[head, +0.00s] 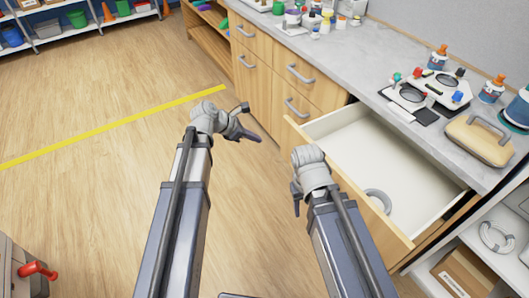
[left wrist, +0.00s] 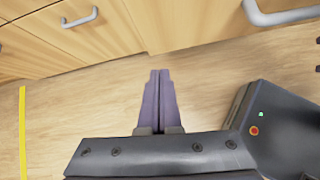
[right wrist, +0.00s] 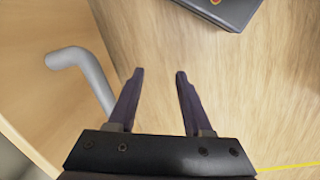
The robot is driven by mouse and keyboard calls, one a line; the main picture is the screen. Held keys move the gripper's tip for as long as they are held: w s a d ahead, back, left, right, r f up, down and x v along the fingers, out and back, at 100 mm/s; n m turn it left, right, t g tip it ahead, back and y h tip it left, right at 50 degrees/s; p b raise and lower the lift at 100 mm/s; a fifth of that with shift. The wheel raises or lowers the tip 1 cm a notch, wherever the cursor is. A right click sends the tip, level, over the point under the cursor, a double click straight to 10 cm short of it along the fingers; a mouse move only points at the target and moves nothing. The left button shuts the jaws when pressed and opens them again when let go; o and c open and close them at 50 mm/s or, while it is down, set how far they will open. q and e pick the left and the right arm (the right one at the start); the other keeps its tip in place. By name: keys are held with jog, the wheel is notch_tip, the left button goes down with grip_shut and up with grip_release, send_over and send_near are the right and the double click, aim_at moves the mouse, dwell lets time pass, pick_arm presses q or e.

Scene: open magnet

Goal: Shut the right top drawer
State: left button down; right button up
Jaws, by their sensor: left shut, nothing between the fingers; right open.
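The right top drawer (head: 350,135) is pulled well out from the wooden cabinet in the head view. It has a white inside and a wooden front. Its grey handle (right wrist: 85,75) shows in the right wrist view, left of my fingers. My right gripper (head: 296,200) is open and empty in front of the drawer front, pointing down; in its wrist view the fingertips (right wrist: 160,73) are apart. I cannot tell whether it touches the handle. My left gripper (head: 256,138) is shut and empty over the floor, left of the drawer; its fingers (left wrist: 159,75) are together.
A grey curved thing (head: 378,200) lies in the drawer. Closed drawers (head: 262,75) stand to the left. The counter (head: 360,60) holds bottles and a tan case (head: 478,141). An open shelf (head: 440,275) is at lower right.

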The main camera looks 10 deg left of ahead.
pick_arm(q)
jog(key=a+n, duration=0.2)
jog(key=b, duration=0.7)
send_near(283, 141)
notch_tip(283, 141, down, 4)
jog(key=w+d, duration=0.1)
jog(key=d, duration=0.1)
jog(key=shift+w+d+f+t, duration=0.2)
jog(key=shift+w+d+t, duration=0.1)
jog(key=shift+w+d, duration=0.3)
pick_arm(e)
notch_tip(283, 141, down, 8)
jog(key=shift+a, duration=0.35)
jog(key=shift+s+f, duration=0.1)
